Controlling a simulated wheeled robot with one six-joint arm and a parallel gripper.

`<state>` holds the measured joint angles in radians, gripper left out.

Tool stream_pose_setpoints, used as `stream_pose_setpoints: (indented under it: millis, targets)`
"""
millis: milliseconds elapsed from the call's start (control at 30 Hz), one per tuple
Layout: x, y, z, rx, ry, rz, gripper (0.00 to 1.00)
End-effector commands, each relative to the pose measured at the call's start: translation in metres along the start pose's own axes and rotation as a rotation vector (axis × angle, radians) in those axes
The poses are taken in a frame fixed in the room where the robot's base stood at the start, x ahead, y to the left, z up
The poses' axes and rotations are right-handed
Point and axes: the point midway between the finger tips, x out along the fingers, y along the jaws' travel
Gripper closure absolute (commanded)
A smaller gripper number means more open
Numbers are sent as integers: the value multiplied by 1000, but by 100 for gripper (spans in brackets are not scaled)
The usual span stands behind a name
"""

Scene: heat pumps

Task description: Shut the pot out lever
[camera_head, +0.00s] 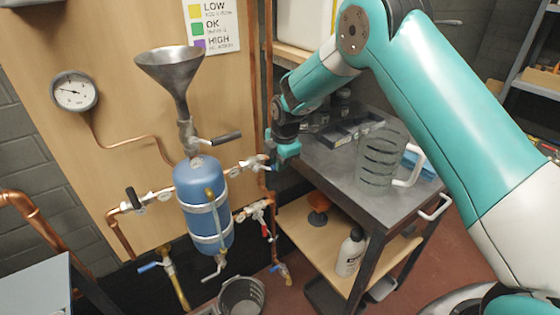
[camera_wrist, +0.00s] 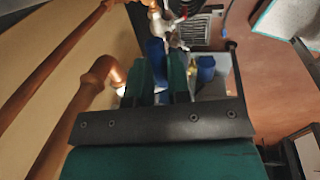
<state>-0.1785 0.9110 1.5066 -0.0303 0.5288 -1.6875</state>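A blue pot (camera_head: 205,205) hangs on the wooden panel below a metal funnel (camera_head: 172,72). A valve (camera_head: 252,163) sits on the pipe at the pot's upper right. My gripper (camera_head: 274,163) is just right of this valve, in front of the copper pipe. In the wrist view my gripper's two dark green fingers (camera_wrist: 160,82) stand apart. A blue lever (camera_wrist: 157,52) shows in line with the gap between them. I cannot tell whether the fingers touch it. The lever is mostly hidden by my gripper in the head view.
A black-handled valve (camera_head: 225,138) is under the funnel, and another black handle (camera_head: 132,198) is left of the pot. A red-handled valve (camera_head: 265,230) sits lower right. A metal cart (camera_head: 340,175) with a glass jug (camera_head: 380,160) stands right. A bucket (camera_head: 240,296) is below.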

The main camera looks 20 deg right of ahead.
Motion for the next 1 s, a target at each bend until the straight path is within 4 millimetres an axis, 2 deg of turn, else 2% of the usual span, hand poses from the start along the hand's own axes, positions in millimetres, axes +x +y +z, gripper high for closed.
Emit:
stream_pose_setpoints:
  millis: [267, 700, 1000]
  targets:
    - [3, -1, 1, 7, 23, -1, 100]
    - [24, -4, 4, 75, 361, 1, 100]
    - [23, -5, 2, 77, 390, -1, 100]
